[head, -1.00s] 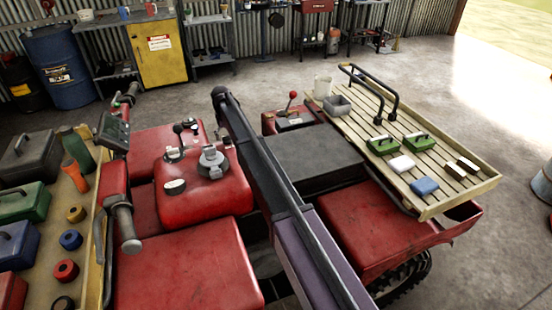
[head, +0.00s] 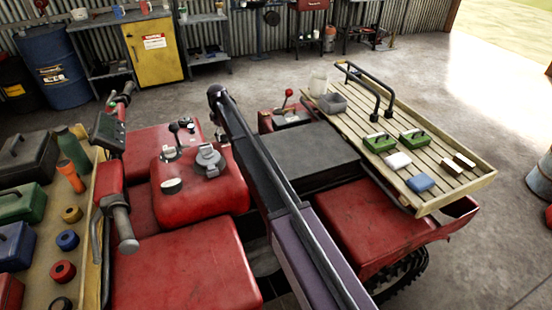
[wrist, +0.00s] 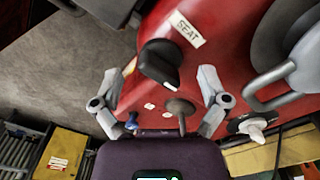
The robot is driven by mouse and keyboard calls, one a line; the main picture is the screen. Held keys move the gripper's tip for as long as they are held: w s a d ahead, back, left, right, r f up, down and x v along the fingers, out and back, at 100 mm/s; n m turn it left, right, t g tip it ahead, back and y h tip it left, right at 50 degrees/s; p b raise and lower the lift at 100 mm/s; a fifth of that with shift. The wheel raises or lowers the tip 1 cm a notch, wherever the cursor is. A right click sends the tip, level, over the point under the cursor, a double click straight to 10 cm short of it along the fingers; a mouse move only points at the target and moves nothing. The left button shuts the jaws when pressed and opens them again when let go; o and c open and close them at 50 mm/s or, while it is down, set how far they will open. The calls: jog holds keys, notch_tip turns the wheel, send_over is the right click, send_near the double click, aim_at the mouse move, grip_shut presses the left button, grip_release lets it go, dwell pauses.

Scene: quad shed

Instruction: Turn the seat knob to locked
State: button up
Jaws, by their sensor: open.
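The seat knob (wrist: 160,62) is a black knob with a pale line near its lower right end, on the red tank in the wrist view. A "SEAT" label (wrist: 187,28) sits beside it. My gripper (wrist: 160,76) is open, with one finger on each side of the knob and clear gaps between. I see no contact. In the head view the red tank (head: 195,205) shows, but I cannot make out the seat knob; my arm and the tank cap hide much of that area. Which small label marks locked is unreadable.
A grey cap (head: 210,160) and black-knobbed levers stand on the tank. In the wrist view a large ring with a handle (wrist: 278,85) lies right of the knob, and a brown-topped lever (wrist: 180,108) lies below. The slatted rack (head: 468,180) carries several items.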

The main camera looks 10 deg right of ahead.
jog(key=n, duration=0.4)
jog(key=shift+n, duration=0.3)
jog(key=n, duration=0.4)
notch_tip(320, 180, up, 14)
jog(key=p, duration=1.4)
jog(key=s+d+f+m+b, duration=0.4)
jog(key=s+d+m, duration=0.2)
jog(key=s+d, duration=0.3)
jog(key=s+d+f+m+b, duration=0.4)
jog(key=s+d+m, duration=0.2)
jog(key=s+d, duration=0.4)
jog(key=s, duration=0.4)
jog(key=shift+f+b, duration=0.4)
jog(key=shift+s+d, duration=0.1)
jog(key=s+d+m, duration=0.4)
jog(key=s, duration=0.5)
jog(key=s+d+m, duration=0.4)
jog(key=s, duration=0.5)
jog(key=shift+s+d+m, duration=0.3)
jog(key=shift+m, duration=0.1)
